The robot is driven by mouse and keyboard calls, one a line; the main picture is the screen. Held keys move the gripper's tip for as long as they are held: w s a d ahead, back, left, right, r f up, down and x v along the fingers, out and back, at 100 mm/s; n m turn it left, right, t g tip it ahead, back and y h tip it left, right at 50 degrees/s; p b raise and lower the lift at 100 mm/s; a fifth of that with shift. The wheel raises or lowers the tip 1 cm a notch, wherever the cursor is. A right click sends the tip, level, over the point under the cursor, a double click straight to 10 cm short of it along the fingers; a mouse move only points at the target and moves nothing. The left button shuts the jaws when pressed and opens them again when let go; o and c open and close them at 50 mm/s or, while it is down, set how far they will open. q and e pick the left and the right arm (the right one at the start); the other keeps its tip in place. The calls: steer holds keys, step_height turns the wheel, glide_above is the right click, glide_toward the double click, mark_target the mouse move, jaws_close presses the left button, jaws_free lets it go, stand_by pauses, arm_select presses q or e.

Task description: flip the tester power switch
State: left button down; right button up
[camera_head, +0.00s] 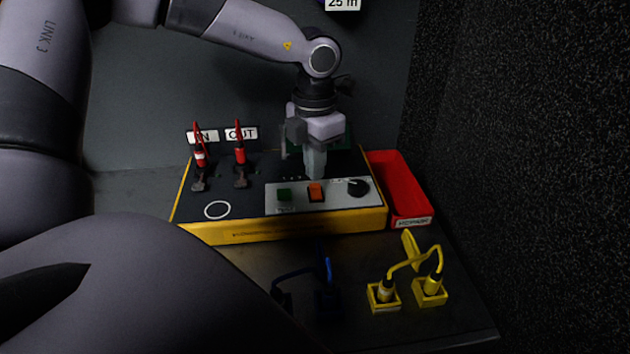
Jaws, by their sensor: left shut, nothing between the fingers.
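The tester (240,230) is a dark box with yellow edges on the table. My right gripper is not in view.
Red plugs (240,156) stand at the tester's back left by IN and OUT labels (241,134). A red tray (398,184) is at its right. Yellow connectors (430,290) and a blue cable (325,265) lie in front. A dark wall (540,150) closes the right side.

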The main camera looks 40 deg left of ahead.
mark_target(315, 185)
arm_select(q)
steer(key=shift+f+b, duration=1)
steer(key=shift+b, duration=0.1)
stand_by(0.7)
steer(key=shift+r+p, duration=1.7)
steer(key=shift+r, duration=1.85)
